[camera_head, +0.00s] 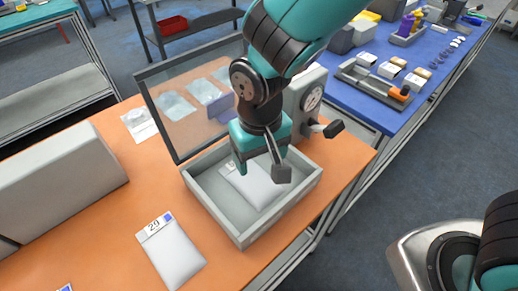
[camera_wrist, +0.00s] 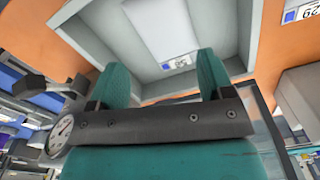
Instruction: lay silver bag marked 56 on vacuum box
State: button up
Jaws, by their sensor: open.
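The vacuum box (camera_head: 216,212) is a grey open tray on the orange table, its clear dark-framed lid (camera_head: 163,95) raised at the back left. A pale silver bag (camera_head: 256,184) lies flat inside the box. The bag also shows in the wrist view (camera_wrist: 163,28) with a small label at its near end; I cannot read its number surely. My gripper (camera_head: 262,168) is over the box, above the bag, with its two teal fingers spread apart and nothing between them. In the wrist view the fingers (camera_wrist: 163,68) frame the labelled end of the bag. My arm hides part of the box's back side.
A bag marked 29 (camera_head: 174,252) lies on the table in front of the box. More bags (camera_head: 174,105) show behind and through the lid. A gauge (camera_head: 312,97) stands at the box's back right. A grey block (camera_head: 60,195) fills the left; a blue table (camera_head: 385,55) is beyond.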

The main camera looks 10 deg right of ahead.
jog(key=s+d+r+n+y, duration=0.1)
jog(key=s+d+r+y, duration=0.1)
jog(key=s+d+r, duration=0.2)
jog(key=s+d+r+n+y, duration=0.2)
jog(key=s+d+r, duration=0.3)
jog(key=r, duration=0.6)
jog(key=shift+s+d, duration=0.3)
jog(key=shift+s, duration=0.4)
jog(key=shift+r, duration=0.1)
jog(key=shift+c, duration=0.5)
